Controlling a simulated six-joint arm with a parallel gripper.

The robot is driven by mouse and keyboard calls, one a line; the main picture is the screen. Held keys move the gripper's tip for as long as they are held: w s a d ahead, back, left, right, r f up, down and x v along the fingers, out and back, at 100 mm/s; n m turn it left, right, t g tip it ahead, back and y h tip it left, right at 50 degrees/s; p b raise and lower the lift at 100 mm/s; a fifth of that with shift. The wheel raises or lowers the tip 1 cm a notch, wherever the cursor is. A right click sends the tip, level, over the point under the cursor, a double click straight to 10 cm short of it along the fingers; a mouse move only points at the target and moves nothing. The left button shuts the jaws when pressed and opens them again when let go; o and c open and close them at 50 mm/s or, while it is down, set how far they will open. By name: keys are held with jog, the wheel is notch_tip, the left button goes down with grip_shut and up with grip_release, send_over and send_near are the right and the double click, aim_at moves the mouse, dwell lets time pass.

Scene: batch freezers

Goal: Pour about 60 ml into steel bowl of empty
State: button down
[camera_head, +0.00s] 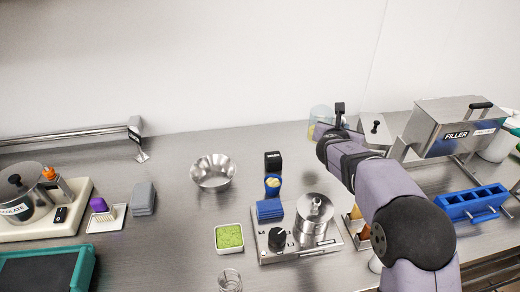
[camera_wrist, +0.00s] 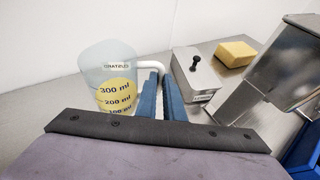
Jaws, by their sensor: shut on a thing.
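The steel bowl (camera_head: 213,177) stands on the counter left of centre in the head view, and it looks empty. A clear measuring jug (camera_wrist: 98,62) holds yellow liquid up to about its 300 ml mark; its label seems to read custard. The jug also shows in the head view (camera_head: 318,116), at the back of the counter, partly hidden by my arm. My gripper (camera_wrist: 161,84) is shut on the jug's white handle, with its blue fingers either side. It also shows in the head view (camera_head: 338,112). The jug looks upright; whether it touches the counter I cannot tell.
A steel lidded box (camera_wrist: 198,75) and a yellow block (camera_wrist: 235,52) stand right of the jug. The filler machine (camera_head: 456,128) is farther right. A device with a steel pot (camera_head: 314,212) and a green-filled dish (camera_head: 229,238) stand in front.

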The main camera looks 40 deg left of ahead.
jog(key=s+a+f+n+g+y+b, duration=0.1)
jog(key=s+a+n+g+y+b, duration=0.2)
jog(key=s+a, duration=1)
jog(key=shift+s+f+n+y+b, duration=0.2)
jog(key=shift+f+n+y+b, duration=0.2)
jog(key=shift+n+y+b, duration=1.6)
jog(key=shift+m+h+b, duration=0.4)
jog(key=shift+m+b, duration=0.1)
jog(key=shift+m, duration=0.1)
jog(key=shift+s+a, duration=0.1)
jog(key=shift+s, duration=0.05)
jog(key=s+a+r+n+t+h+p, duration=0.1)
jog(key=s+a+r+n+t+p, duration=0.2)
jog(key=s+a+n+t+p, duration=0.2)
jog(key=shift+s+a+r+n+t+p, duration=0.4)
jog(key=shift+s+a+n+p, duration=0.3)
jog(key=shift+s+n+p, duration=1.2)
jog(key=shift+w+a+f+n+p, duration=0.1)
jog(key=shift+a+f+n+p, duration=0.2)
jog(key=shift+n+p, duration=0.35)
